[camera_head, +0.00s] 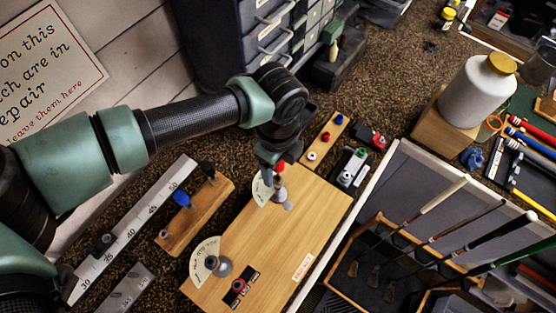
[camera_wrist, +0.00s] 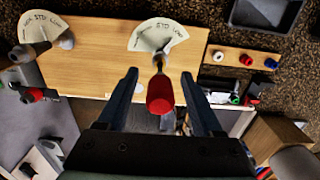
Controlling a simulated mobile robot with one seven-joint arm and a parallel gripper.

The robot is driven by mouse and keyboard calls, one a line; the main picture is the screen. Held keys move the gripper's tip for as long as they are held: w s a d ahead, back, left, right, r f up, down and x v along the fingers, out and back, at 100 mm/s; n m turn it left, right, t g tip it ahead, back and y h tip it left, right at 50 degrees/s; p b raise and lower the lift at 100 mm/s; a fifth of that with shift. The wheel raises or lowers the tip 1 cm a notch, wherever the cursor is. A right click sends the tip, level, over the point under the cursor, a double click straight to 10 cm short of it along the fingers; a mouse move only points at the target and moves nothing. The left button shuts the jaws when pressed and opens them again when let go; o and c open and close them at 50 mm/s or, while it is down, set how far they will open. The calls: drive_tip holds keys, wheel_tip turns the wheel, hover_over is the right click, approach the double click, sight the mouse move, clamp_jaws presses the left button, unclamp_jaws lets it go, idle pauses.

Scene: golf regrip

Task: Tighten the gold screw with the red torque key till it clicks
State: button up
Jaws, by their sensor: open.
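The red torque key (camera_wrist: 160,95) stands between my fingers in the wrist view, its red handle toward the camera and its metal shank toward the board. Its red top (camera_head: 280,166) shows just below my wrist in the head view. My gripper (camera_wrist: 158,74) is open, one finger on each side of the handle, with gaps visible. In the head view my gripper (camera_head: 271,165) is over the far end of the wooden board (camera_head: 285,235). A white dial plate (camera_wrist: 157,34) marked STD and LOW lies beside the shank. I cannot make out the gold screw.
A second dial (camera_head: 205,257) with a grey post is at the board's near end. A small rack (camera_head: 325,138) with coloured knobs stands beyond the board. A wooden block (camera_head: 190,222) with a blue-topped tool lies left. Golf clubs (camera_head: 440,196) stand in a rack right.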

clamp_jaws()
drive_tip(key=c, duration=0.7)
unclamp_jaws()
clamp_jaws()
drive_tip(key=shift+f+m+b, duration=0.15)
drive_tip(key=shift+m+b, duration=0.7)
drive_tip(key=shift+m, duration=0.35)
drive_tip(key=shift+m+b, duration=0.5)
drive_tip(key=shift+m, duration=1.2)
